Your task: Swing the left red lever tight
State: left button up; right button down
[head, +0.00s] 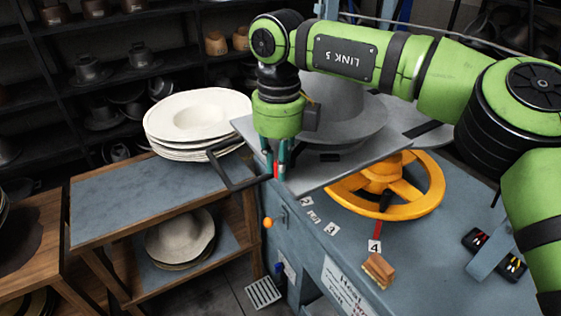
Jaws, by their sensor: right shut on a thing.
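The left red lever (276,171) shows only as a small red piece at the near left corner of the grey press plate (340,172). My right gripper (277,165) points down from above and is shut on it. The fingers hide most of the lever, so its angle cannot be told. My left gripper is not in view. No second red lever can be made out; my right arm covers part of the press.
A black loop handle (232,182) sticks out left of the gripper. A yellow handwheel (425,200) sits below the plate. A wooden-backed brush (378,270) lies on the blue press table (430,260). Stacked pale hats (198,112) stand on the left.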

jog(key=shift+a, duration=0.1)
jog(key=c, duration=1.2)
grip_release()
jog(key=shift+o, duration=0.2)
jog(key=shift+w+a, duration=0.1)
jog(key=shift+w, duration=0.05)
notch_tip(320, 180, up, 12)
